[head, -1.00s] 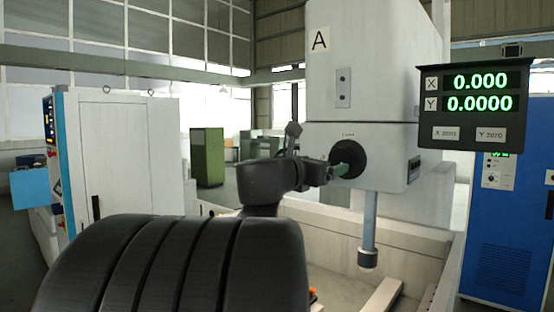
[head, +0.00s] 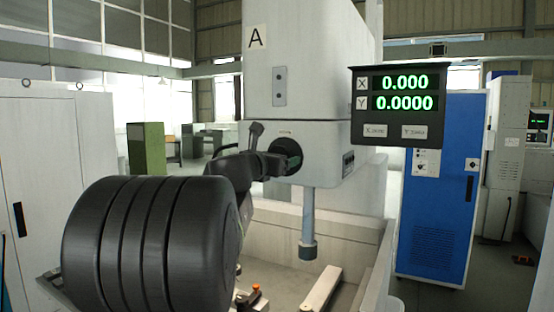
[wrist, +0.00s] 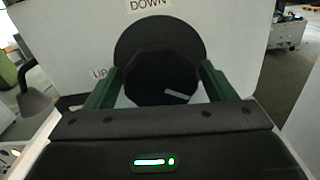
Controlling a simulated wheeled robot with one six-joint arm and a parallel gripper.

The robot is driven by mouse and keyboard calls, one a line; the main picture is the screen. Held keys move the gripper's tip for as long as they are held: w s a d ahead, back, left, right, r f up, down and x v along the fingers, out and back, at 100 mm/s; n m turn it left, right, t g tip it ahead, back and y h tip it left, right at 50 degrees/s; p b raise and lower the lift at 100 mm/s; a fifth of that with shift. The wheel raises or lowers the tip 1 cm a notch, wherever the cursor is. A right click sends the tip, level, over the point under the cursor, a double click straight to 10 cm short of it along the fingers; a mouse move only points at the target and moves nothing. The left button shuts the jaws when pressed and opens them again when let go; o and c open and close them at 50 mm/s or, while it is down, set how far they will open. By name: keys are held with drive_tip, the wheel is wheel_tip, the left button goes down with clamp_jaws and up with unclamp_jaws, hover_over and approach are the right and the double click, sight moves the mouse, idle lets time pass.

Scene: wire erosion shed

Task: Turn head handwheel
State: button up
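The head handwheel (head: 285,165) is a black round part on the front of the pale machine head (head: 313,140). In the wrist view it shows as a black disc (wrist: 160,30) with a dark faceted hub (wrist: 160,75) and a short pale mark. My gripper (head: 294,160) is at the wheel. In the wrist view its two green fingers (wrist: 161,80) stand wide apart, one each side of the hub. Light background shows between hub and fingers lower down; contact at the tips is unclear. Labels "DOWN" (wrist: 149,4) and "UP" (wrist: 99,73) show beside the wheel.
A readout (head: 408,105) shows X 0.000 and Y 0.0000, right of the head. A grey vertical quill (head: 308,222) hangs below the head over the pale tank (head: 272,232). A blue cabinet (head: 437,190) stands right. A lever (wrist: 36,100) shows left in the wrist view.

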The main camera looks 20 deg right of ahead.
drive_tip(key=c, duration=0.7)
drive_tip(key=shift+f+m+b, duration=0.1)
drive_tip(key=shift+m+b, duration=0.2)
drive_tip(key=shift+b, duration=0.05)
drive_tip(key=m+b, duration=0.3)
drive_tip(key=shift+f, duration=0.2)
drive_tip(key=m+b, duration=0.4)
drive_tip(key=shift+m, duration=0.4)
drive_tip(key=m+b, duration=0.5)
drive_tip(key=m, duration=0.1)
drive_tip(key=shift+m+b, duration=1.55)
drive_tip(key=shift+m, duration=1.15)
